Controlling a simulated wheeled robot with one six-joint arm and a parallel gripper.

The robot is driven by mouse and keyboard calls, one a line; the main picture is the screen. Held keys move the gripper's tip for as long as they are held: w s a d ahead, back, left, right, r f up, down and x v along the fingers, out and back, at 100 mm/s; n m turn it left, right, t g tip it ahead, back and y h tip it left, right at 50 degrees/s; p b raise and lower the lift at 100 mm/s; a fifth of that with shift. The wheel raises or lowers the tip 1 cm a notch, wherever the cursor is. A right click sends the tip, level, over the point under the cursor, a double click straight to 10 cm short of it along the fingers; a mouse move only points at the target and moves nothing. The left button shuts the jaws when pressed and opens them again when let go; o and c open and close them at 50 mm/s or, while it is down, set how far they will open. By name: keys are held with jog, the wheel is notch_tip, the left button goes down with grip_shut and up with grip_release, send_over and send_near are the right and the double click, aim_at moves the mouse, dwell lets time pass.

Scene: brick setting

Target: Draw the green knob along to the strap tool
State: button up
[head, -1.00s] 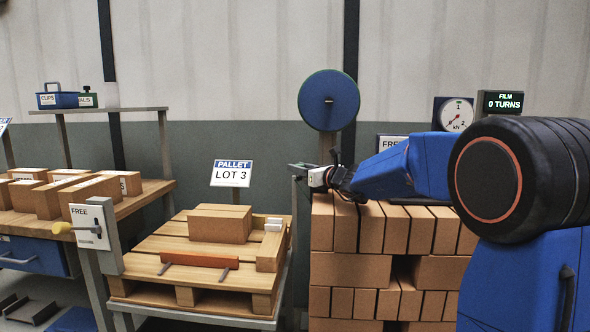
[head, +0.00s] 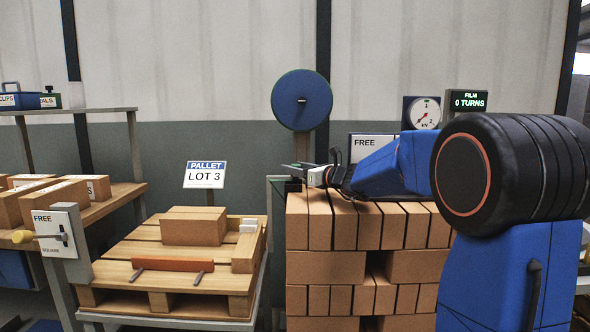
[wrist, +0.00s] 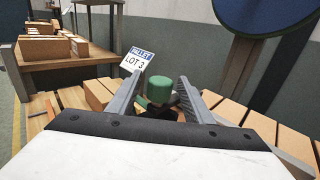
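The green knob (wrist: 160,89) shows in the wrist view, upright on a dark mount, between the two fingers of my gripper (wrist: 158,92). A gap shows on each side of the knob, so my gripper looks open around it and not closed on it. In the head view my gripper (head: 310,172) is at the top left corner of the brick stack (head: 325,267), and the knob cannot be made out clearly there. I cannot pick out the strap tool for certain in either view.
A blue reel (head: 302,98) stands behind my gripper. A pallet (head: 123,273) with bricks and an orange-brown bar (head: 172,264) is to the left. A dial gauge (head: 422,114) and a film display (head: 468,100) are behind my arm. A lever panel (head: 60,235) stands at the left.

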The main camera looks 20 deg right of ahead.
jog(key=shift+r, duration=0.1)
notch_tip(320, 180, up, 10)
jog(key=shift+f, duration=0.1)
dwell(0.5)
